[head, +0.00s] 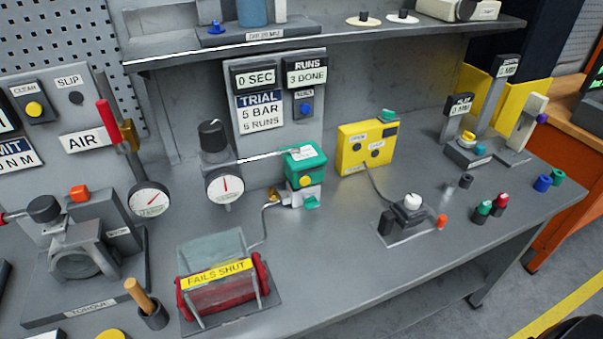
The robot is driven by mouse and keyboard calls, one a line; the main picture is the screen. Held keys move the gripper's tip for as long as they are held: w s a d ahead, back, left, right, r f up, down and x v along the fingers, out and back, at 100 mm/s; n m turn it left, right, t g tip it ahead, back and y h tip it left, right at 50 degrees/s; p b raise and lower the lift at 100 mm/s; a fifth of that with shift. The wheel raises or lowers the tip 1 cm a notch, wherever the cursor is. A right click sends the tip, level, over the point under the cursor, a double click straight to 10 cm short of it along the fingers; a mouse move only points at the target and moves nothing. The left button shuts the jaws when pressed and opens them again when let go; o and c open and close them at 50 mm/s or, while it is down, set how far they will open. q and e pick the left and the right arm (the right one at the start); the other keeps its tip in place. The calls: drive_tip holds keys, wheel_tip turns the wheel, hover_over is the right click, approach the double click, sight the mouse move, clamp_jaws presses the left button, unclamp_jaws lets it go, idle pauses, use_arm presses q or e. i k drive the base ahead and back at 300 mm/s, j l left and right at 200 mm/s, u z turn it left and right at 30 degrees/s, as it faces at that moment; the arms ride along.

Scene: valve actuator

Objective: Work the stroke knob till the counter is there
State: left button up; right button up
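I cannot read a label that marks the stroke knob. A white-topped knob (412,201) sits on a dark block on a plate, with a cable running to a yellow box (367,148). A black knob (211,135) tops the regulator above a round gauge (225,186). The counter sign (306,72) on the back panel reads "RUNS 3 DONE". Beside it a sign (255,77) reads "0 SEC", and the trial card (261,112) reads "5 BAR 5 RUNS". A blue button (306,109) sits below the counter. Neither gripper is in view.
A green-topped unit (305,168) stands mid-bench. A red cylinder (222,291) labelled "FAILS SHUT" lies in front. A red-handled air lever (107,122) and a clamp fixture (80,255) are at left. Small coloured caps (482,212) stand at right. The front right bench is clear.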

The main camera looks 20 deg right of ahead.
sight(310, 202)
drive_tip(key=l, duration=1.4)
